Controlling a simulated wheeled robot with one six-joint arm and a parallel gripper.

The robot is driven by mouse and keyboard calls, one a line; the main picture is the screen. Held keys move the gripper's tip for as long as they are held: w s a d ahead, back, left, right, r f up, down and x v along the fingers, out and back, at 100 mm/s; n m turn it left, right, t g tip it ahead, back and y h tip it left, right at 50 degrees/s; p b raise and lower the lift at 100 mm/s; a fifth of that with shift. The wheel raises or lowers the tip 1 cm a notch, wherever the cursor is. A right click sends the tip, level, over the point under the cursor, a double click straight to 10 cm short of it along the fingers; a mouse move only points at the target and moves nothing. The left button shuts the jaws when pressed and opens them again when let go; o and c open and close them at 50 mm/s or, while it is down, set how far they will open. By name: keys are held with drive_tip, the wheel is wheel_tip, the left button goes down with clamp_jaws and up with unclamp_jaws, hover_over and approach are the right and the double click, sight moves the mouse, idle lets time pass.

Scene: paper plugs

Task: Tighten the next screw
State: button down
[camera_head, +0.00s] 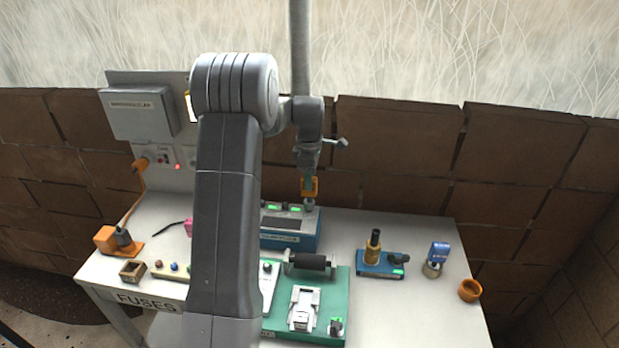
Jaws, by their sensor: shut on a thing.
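My gripper (309,180) points down at the back middle of the table. It is shut on a small orange piece (310,188), with a grey round end (309,204) just below it. This end is over the right rear corner of a blue box (290,238) with a grey top and green lights. I cannot tell whether it touches the box. Individual screws are too small to make out. My arm hides the left part of the blue box and the middle of the table.
A green base (331,325) with a black roller (309,262) stands in front. A blue unit with a brass cylinder (374,247), a blue-topped piece (437,258) and an orange ring (470,290) stand right. An orange stand (121,241) and a grey wall box (138,112) are left.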

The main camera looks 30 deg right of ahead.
drive_tip(key=shift+f, duration=0.55)
drive_tip(key=m, duration=1.4)
drive_tip(key=shift+p, duration=0.35)
drive_tip(key=shift+n, duration=0.5)
